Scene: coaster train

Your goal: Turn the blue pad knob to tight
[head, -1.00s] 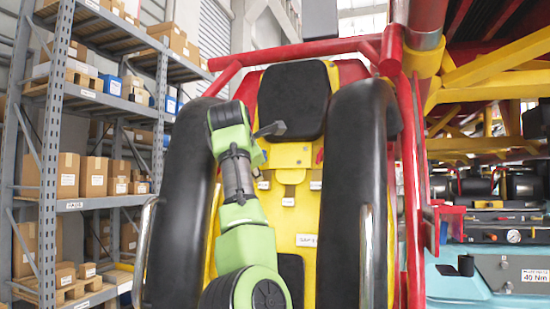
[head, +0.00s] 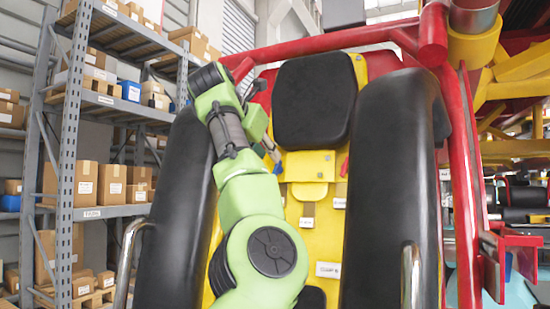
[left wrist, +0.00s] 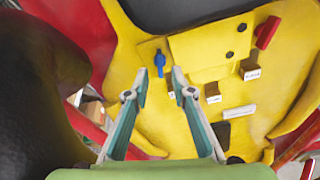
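The blue pad knob (left wrist: 159,63) stands out from the yellow seat-back panel (left wrist: 150,30) in the left wrist view, with its handle roughly upright in the picture. My left gripper (left wrist: 157,82) is open, its two fingers either side of the line to the knob. The knob lies just beyond the fingertips, and nothing is held between them. In the head view my left gripper (head: 273,152) is small and partly hidden behind my green arm, close to the panel's left side. My right gripper is not in view.
A red knob (left wrist: 267,32) is on the panel's other side. A red frame (head: 463,180) stands at right. Shelves with boxes (head: 85,185) are at left.

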